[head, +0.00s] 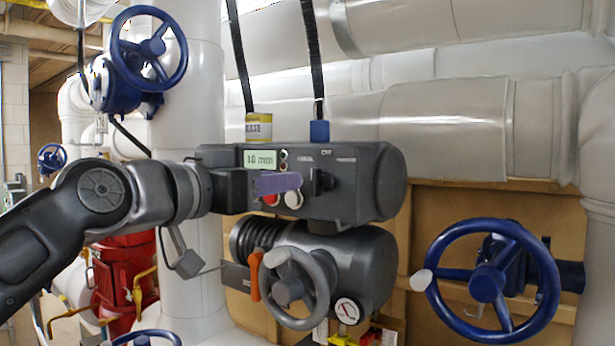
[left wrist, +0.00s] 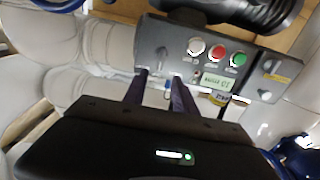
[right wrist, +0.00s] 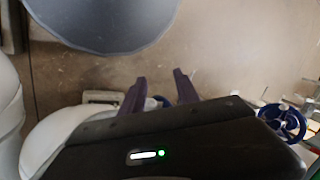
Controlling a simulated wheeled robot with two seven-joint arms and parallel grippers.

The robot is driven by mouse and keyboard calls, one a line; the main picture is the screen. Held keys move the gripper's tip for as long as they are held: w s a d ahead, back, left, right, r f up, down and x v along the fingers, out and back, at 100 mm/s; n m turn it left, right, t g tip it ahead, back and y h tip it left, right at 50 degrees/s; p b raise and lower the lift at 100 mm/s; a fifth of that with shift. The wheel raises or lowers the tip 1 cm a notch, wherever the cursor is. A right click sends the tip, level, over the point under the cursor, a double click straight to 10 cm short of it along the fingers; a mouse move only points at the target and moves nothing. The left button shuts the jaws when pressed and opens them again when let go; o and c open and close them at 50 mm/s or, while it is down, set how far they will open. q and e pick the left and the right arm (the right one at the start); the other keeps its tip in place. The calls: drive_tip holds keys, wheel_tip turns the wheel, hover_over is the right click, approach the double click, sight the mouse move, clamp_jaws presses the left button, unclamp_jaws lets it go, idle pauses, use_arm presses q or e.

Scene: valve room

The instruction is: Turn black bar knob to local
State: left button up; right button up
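The black bar knob (head: 322,182) sits on the front panel of a dark grey actuator box (head: 365,180), right of a white button. Its bar looks roughly upright, with small labels above it that are hard to read. My left gripper (head: 278,184) is left of the knob, in front of the panel. In the left wrist view the knob (left wrist: 162,55) shows just beyond and between the two purple fingertips (left wrist: 160,76). The fingers are apart and empty; I see no contact with the knob. My right gripper (right wrist: 160,76) is open and empty, and outside the head view.
The panel carries a display (head: 260,160), a red button (head: 271,199) and a white button (head: 293,199). A grey handwheel (head: 296,288) with an orange lever (head: 254,275) is below. A blue handwheel (head: 487,283) is at right. A large grey rounded body (right wrist: 105,20) hangs near my right gripper.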

sight(311, 176)
use_arm(q)
drive_tip(key=p+x, duration=0.2)
drive_tip(key=x, duration=0.4)
drive_tip(key=shift+w+d, duration=0.25)
drive_tip(key=shift+w, duration=0.05)
drive_tip(key=shift+w+d+p, duration=0.3)
drive_tip(key=shift+w, duration=0.15)
clamp_jaws()
